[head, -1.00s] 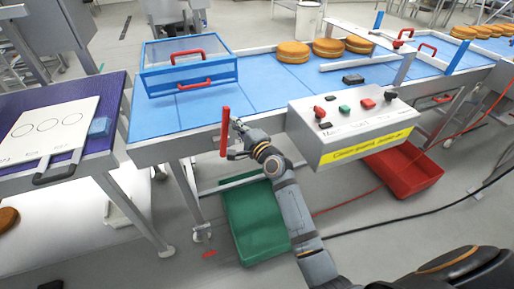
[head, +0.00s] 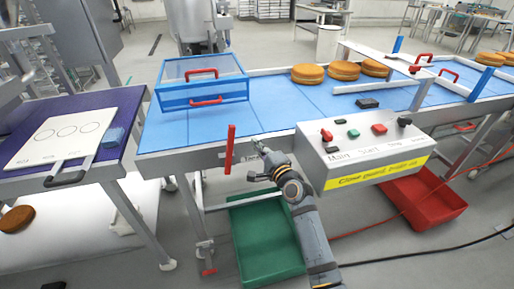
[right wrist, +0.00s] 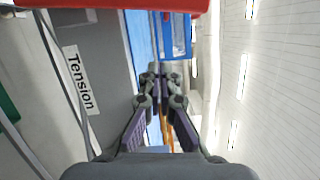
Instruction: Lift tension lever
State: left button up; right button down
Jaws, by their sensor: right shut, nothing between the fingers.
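The red tension lever (head: 230,149) stands upright in the picture at the front edge of the blue conveyor. My right gripper (head: 256,143) is just right of the lever, apart from it, its fingers shut and empty. In the right wrist view the shut fingertips (right wrist: 153,68) point along the conveyor side. A red bar (right wrist: 120,4), probably the lever, crosses the top of that view, clear of the fingertips. A "Tension" label (right wrist: 80,78) shows on the grey frame at left. My left gripper is not in view.
A control box (head: 365,155) with buttons stands close to the right of my gripper. A blue-framed clear guard (head: 201,85) with red handles sits on the belt (head: 280,105). A green crate (head: 265,240) and a red crate (head: 425,203) lie below. Filled rounds (head: 308,73) are on the belt.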

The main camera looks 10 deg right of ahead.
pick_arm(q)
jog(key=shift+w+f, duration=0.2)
pick_arm(e)
jog(key=a+v, duration=0.1)
jog(key=v, duration=0.7)
jog(key=shift+s, duration=0.25)
jog(key=shift+d, duration=0.15)
